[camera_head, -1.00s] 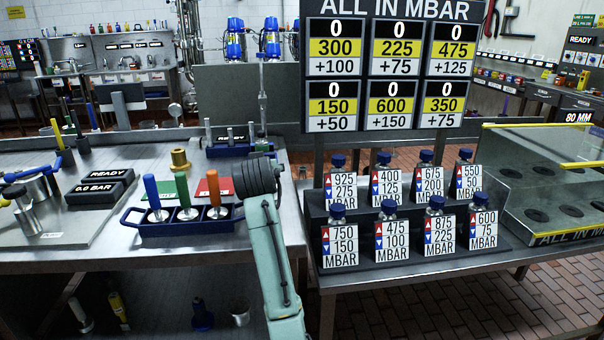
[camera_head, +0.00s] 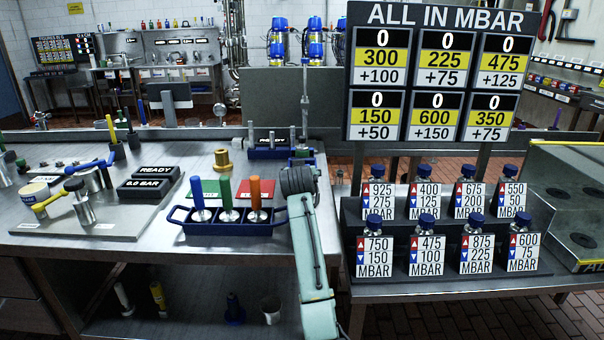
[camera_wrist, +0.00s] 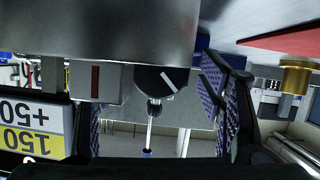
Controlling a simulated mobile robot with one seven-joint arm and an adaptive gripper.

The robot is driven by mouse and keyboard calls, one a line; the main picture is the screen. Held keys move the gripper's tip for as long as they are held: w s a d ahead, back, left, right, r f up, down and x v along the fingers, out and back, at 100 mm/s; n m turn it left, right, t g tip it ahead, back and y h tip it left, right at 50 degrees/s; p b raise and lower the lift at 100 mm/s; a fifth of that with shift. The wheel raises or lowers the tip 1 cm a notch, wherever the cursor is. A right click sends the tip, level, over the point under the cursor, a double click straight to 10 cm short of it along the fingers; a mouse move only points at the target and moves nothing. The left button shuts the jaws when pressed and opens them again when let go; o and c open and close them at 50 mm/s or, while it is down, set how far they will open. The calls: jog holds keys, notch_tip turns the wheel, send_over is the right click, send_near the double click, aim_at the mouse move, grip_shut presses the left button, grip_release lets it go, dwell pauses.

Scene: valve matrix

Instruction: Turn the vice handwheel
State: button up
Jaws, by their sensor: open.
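In the wrist view, which is upside down, my gripper (camera_wrist: 160,105) is open, its dark fingers with bluish checked pads set wide apart. A grey metal block (camera_wrist: 130,35) fills the top and hides part of the fingers. A dark round knob (camera_wrist: 166,80) with a white mark sits at its edge, above a thin rod with a blue end (camera_wrist: 147,152). It lies between the fingers in the picture; I cannot tell whether they touch it, or whether it is the vice handwheel. In the head view, my arm's dark wrist hides the gripper. A tall thin post (camera_head: 305,110) stands behind it.
A blue rack (camera_head: 172,230) with blue, green and orange handles stands left of my arm. A brass fitting (camera_head: 222,160) and black READY box (camera_head: 158,175) lie beyond. Right are several labelled bottles (camera_head: 475,258) and the number board (camera_head: 440,75).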

jog(key=shift+c, duration=0.4)
jog(key=c, duration=1.1)
jog(key=shift+o, duration=0.2)
jog(key=shift+y, duration=0.3)
jog(key=shift+d+m+y, duration=0.15)
jog(key=shift+m+y, duration=0.45)
jog(key=shift+m, duration=0.4)
jog(key=shift+d+m+y, duration=0.1)
jog(key=shift+m+y, duration=0.5)
jog(key=shift+m, duration=0.4)
jog(key=o, duration=1.1)
jog(key=shift+o, duration=0.2)
